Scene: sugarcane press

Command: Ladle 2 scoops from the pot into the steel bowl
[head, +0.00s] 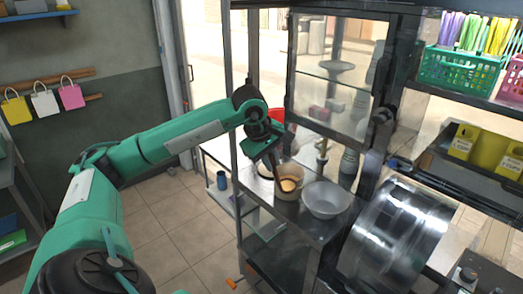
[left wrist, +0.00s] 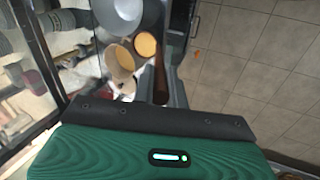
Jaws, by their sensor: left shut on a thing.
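My left gripper (head: 268,152) is shut on the brown handle of a ladle (left wrist: 160,75). The ladle's round cup (left wrist: 145,45) holds orange-yellow liquid and looks level. In the left wrist view it overlaps the rim of the beige pot (left wrist: 120,64); I cannot tell if they touch. In the head view the pot (head: 296,172) stands on the dark metal counter, with the orange cup (head: 288,185) showing at it. The steel bowl (head: 326,199) stands just right of the pot and also shows in the left wrist view (left wrist: 118,14). Its inside looks grey and empty.
A large shiny metal drum (head: 398,235) stands right of the bowl. A dark upright post (head: 232,120) rises left of the counter. A red container (head: 276,115) is behind my gripper. A glass-fronted cabinet (head: 335,75) is behind the pot and bowl. Open tiled floor lies left.

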